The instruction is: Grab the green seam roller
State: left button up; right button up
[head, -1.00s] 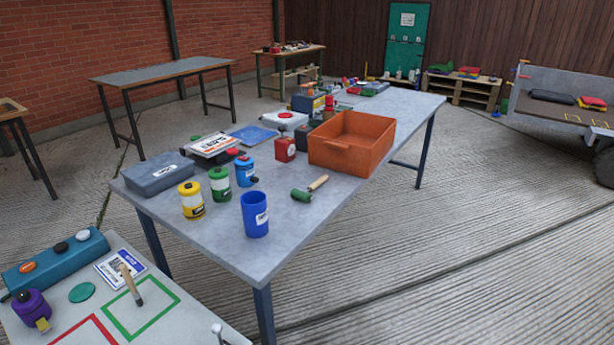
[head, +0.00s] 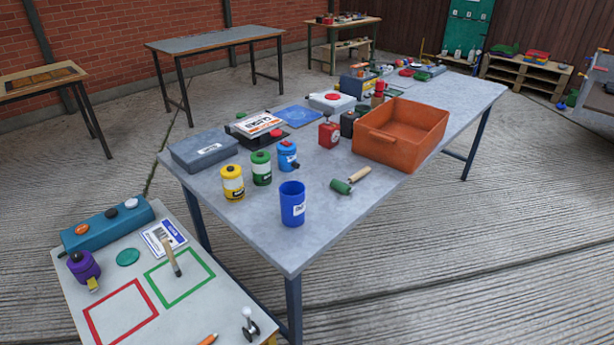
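The green seam roller (head: 342,187) lies on the grey table (head: 262,230). Its green roller end points to the front left and its wooden handle to the back right. It lies in front of the orange bin (head: 402,150) and to the right of the blue cup (head: 292,204), apart from both. Neither of my grippers shows in the head view.
Yellow (head: 232,182), green (head: 261,168) and blue (head: 287,156) containers stand left of the roller. A red can (head: 329,134) stands behind it. A lower board (head: 205,318) with red and green outlines stands at the front left. The concrete floor at right is open.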

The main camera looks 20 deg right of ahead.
aim_at(343, 187)
jog(key=i+l+u, duration=0.25)
jog(key=l+u, duration=0.2)
jog(key=l, duration=0.7)
jog(key=l+u, duration=0.5)
jog(key=l, duration=0.6)
